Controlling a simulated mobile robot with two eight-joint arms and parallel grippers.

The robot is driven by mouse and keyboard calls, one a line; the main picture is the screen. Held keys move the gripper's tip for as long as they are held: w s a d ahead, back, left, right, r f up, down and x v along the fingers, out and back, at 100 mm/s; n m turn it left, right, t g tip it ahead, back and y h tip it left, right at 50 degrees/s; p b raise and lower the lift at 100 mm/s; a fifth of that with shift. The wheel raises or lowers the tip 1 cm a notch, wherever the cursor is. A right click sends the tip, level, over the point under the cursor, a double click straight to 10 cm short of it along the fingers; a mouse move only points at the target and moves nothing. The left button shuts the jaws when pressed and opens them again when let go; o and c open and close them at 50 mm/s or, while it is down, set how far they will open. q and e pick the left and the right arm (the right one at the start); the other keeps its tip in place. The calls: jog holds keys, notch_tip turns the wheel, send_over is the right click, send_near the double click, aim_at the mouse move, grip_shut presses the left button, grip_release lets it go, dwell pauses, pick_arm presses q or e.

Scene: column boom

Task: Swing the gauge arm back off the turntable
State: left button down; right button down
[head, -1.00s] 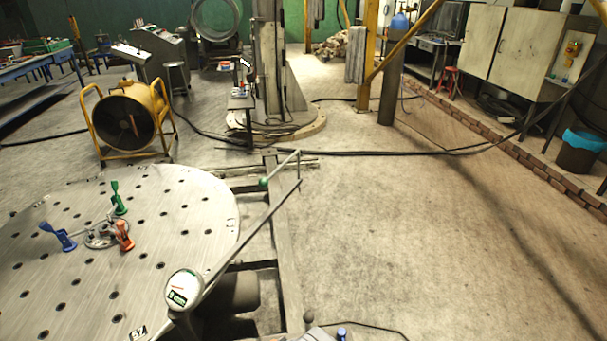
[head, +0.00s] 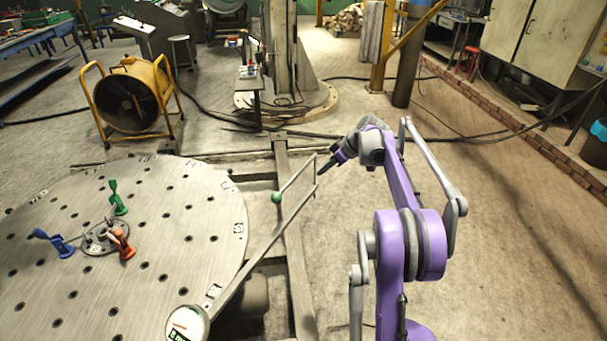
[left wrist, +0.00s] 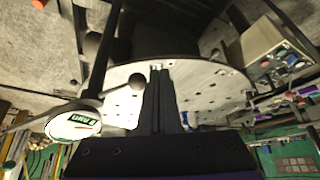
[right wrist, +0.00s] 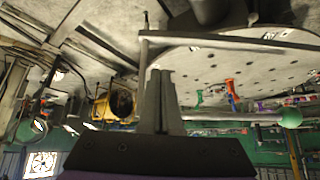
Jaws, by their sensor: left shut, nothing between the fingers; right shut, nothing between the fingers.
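The gauge arm (head: 262,243) is a thin grey bar running from a round gauge with a green display (head: 188,322) past the turntable's right edge. At its far end stand a short post and a rod with a green ball (head: 277,197). In the picture the ball lies just right of the rim of the perforated turntable (head: 215,235). My right gripper (head: 325,168) is shut and empty, close beside the post; contact is unclear. Its fingers (right wrist: 160,75) partly cover the rod in the right wrist view. My left gripper (left wrist: 157,72) is shut and empty, with the gauge (left wrist: 75,122) at its left.
Blue, green and orange clamps (head: 120,243) stand on the turntable. A yellow fan (head: 130,97) is behind it. A column on a round base (head: 310,98) stands at the back, with cables on the floor. The floor at the right (head: 510,240) is open.

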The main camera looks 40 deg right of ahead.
pick_arm(q)
jog(key=shift+w+a+r, duration=0.25)
jog(key=shift+w+r, duration=0.2)
pick_arm(e)
jog(key=shift+t, duration=0.3)
jog(key=w+f, duration=0.4)
jog(key=f, duration=0.1)
jog(key=w+d+f, duration=0.1)
jog(key=w+f, duration=0.1)
jog(key=f, duration=0.1)
jog(key=shift+w+f, duration=0.2)
jog(key=shift+s, duration=0.1)
